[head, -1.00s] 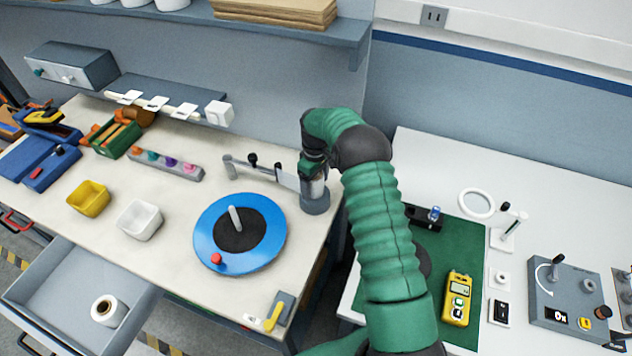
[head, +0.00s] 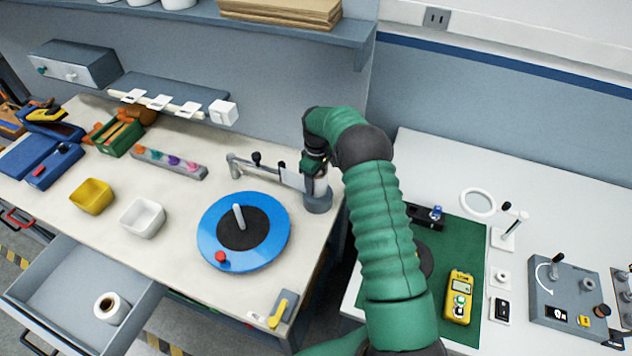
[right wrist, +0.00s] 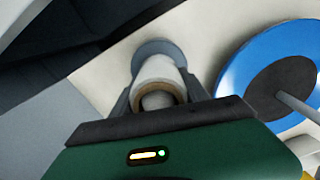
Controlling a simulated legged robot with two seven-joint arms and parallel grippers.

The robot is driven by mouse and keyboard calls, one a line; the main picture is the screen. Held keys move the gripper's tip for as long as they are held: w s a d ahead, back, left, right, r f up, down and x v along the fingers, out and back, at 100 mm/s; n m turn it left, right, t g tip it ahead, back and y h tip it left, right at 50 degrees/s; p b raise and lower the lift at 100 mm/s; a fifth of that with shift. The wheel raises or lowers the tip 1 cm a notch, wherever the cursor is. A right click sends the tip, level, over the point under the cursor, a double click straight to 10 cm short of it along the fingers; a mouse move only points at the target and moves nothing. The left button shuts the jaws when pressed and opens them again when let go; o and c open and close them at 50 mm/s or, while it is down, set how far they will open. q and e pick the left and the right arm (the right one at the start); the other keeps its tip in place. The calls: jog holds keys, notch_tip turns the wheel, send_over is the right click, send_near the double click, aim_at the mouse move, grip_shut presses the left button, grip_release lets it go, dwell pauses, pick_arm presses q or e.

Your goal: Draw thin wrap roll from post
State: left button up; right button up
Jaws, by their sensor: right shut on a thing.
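The thin wrap roll (right wrist: 158,72) is a pale roll with a brown core ring, seen nearly end-on in the right wrist view. It stands over a round grey base (head: 317,204) near the bench's right edge; the post inside is hard to make out. My right gripper (head: 316,172) is over the roll from above, with its fingers on both sides, shut on it. In the head view the gripper and arm hide most of the roll. A pale flat sheet (head: 290,178) shows just left of it. My left gripper is not in view.
A blue turntable (head: 270,250) with an upright pin and red knob lies left of the roll. A jointed metal arm (head: 243,165) stands behind it. An open drawer (head: 60,280) holds another white roll (head: 111,308). White (head: 143,218) and yellow (head: 92,197) bins stand on the bench.

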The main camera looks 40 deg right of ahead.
jog(key=shift+d+r+p, duration=0.2)
jog(key=shift+r+p, duration=0.1)
jog(key=shift+r, duration=0.2)
jog(key=shift+r, duration=0.1)
jog(key=shift+a+r+p, duration=0.1)
jog(key=shift+r+p, duration=0.2)
jog(key=shift+r, duration=0.05)
jog(key=shift+r+p, duration=0.5)
jog(key=shift+r, duration=0.15)
dwell(0.4)
jog(key=shift+r, duration=0.15)
jog(key=shift+a+r+p, duration=0.1)
jog(key=shift+r+p, duration=1.3)
jog(key=shift+r, duration=0.2)
